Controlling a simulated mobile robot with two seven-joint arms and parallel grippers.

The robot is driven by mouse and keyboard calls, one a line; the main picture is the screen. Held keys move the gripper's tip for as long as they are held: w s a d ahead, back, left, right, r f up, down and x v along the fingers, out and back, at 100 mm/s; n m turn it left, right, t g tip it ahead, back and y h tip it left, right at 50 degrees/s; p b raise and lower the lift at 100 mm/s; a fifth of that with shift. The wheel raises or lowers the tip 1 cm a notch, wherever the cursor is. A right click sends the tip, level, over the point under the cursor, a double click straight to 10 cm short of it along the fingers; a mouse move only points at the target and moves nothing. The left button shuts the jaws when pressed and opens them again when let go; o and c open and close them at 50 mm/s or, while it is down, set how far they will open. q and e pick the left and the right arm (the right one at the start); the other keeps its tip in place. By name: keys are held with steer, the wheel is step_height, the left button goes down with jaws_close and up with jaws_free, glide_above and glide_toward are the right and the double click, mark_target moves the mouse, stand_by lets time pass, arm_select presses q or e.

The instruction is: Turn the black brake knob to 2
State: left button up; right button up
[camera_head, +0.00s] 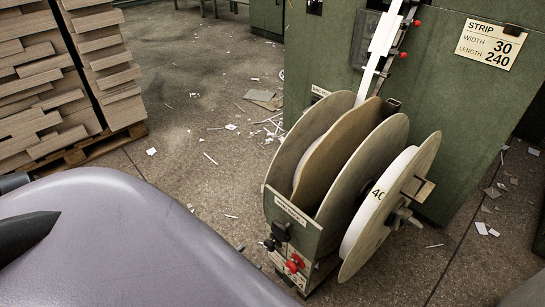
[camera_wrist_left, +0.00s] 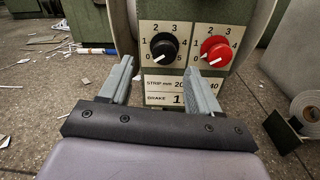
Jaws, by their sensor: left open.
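The black knob (camera_wrist_left: 164,46) is on the feeder's pale panel in the left wrist view, left of the red knob (camera_wrist_left: 215,51). Numbers ring each knob; the black knob's white pointer line aims down-left, near 0. A plate (camera_wrist_left: 180,90) below reads STRIP mm and BRAKE, partly covered by the right finger. My left gripper (camera_wrist_left: 160,65) is open and empty, its fingertips apart in front of the panel, just below the black knob and not around it. In the head view the black knob (camera_head: 270,244) and red knob (camera_head: 294,263) look small on the stand's front. My right gripper is not in view.
The reel stand with large discs (camera_head: 365,165) stands against a green machine (camera_head: 445,110). A sign (camera_head: 490,42) reads STRIP, WIDTH 30, LENGTH 240. Stacked boards (camera_head: 40,85) on a pallet stand at left. Paper scraps litter the open floor. A roll (camera_wrist_left: 306,110) shows at the wrist view's right edge.

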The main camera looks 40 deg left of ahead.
mark_target(267, 247)
arm_select(q)
steer(key=shift+m+h, duration=0.3)
steer(key=shift+w+d+f+b, duration=0.1)
steer(key=shift+w+d+b, duration=0.1)
steer(key=shift+w, duration=0.95)
steer(key=shift+w+d+b, duration=0.15)
steer(key=shift+w+b, duration=0.1)
steer(key=shift+w, duration=0.9)
steer(key=shift+w+d+f+b, duration=0.1)
steer(key=shift+w+d+b, duration=0.1)
steer(key=shift+w, duration=0.95)
steer(key=c, duration=1)
steer(key=shift+c, duration=0.2)
